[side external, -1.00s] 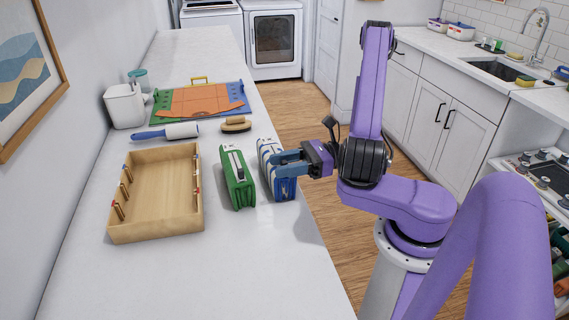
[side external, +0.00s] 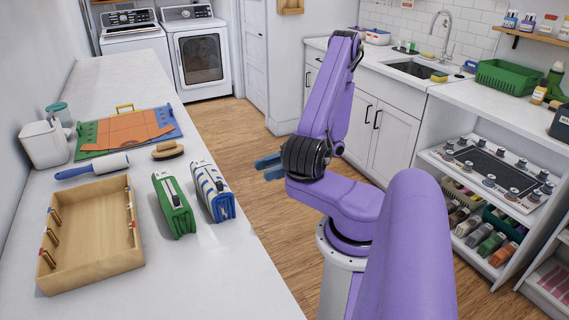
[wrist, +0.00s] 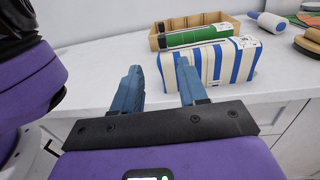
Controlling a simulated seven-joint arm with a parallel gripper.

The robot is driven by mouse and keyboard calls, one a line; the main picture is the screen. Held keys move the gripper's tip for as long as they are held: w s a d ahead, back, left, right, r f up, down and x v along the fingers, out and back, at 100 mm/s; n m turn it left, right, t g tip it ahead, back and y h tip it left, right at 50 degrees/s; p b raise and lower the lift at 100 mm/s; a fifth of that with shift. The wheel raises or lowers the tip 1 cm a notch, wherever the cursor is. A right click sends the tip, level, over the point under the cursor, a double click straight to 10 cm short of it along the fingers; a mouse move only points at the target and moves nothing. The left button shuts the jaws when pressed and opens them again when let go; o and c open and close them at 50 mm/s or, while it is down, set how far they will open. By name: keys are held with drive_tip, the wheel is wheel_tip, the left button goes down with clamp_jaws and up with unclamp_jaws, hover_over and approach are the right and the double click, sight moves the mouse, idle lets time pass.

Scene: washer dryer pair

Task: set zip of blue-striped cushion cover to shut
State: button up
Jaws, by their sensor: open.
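The blue-striped cushion cover (side external: 222,204) stands upright on the white counter, to the right of a green cover (side external: 175,207). In the wrist view the striped cover (wrist: 212,68) is ahead, its white and blue side facing me. A strip runs along its top edge with a small tag at the right end; whether the zip is open or shut is too small to tell. My gripper (side external: 270,167) is open and empty, off the counter's right edge and apart from the cover. Its two blue fingers (wrist: 157,78) show spread in the wrist view.
A wooden tray (side external: 92,278) with small pegs lies left of the green cover. A lint roller (side external: 92,167), a brush (side external: 167,150) and a coloured board (side external: 130,133) lie behind. The counter's front part is bare. Floor lies between both counters.

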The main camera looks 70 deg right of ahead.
drive_tip(key=shift+v, duration=2.1)
drive_tip(key=shift+a, duration=0.1)
